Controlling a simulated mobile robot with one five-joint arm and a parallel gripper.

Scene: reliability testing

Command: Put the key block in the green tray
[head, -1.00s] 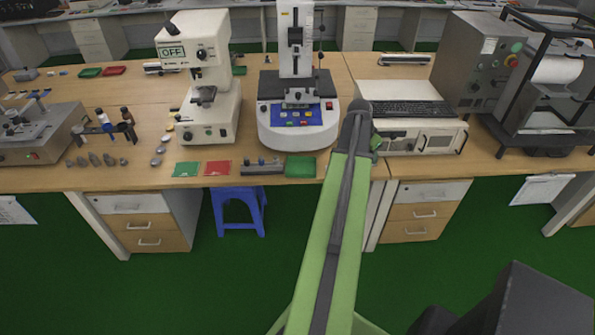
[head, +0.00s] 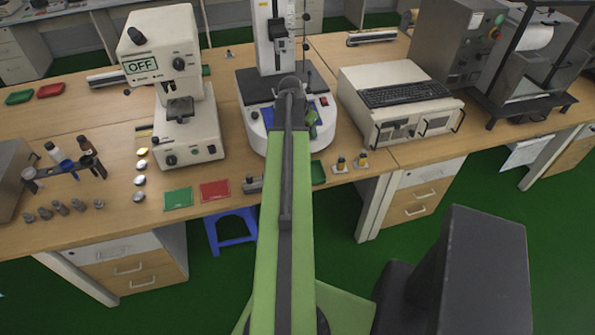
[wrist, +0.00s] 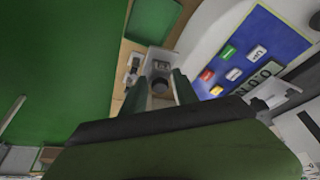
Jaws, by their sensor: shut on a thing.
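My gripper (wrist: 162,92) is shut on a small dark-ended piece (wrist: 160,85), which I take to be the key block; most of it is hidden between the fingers. Behind it in the wrist view is a grey holder (wrist: 159,56) with small parts. The holder's left end (head: 252,184) shows beside my arm in the head view; my arm hides the rest. The green tray (head: 318,173) lies just right of my arm at the table's front edge. It also shows in the wrist view (wrist: 154,20), beyond the holder. I cannot tell whether the piece is clear of the holder.
A white tester with a blue button panel (wrist: 250,55) stands close beside my gripper. Two small yellow-and-black parts (head: 351,162) stand right of the tray.

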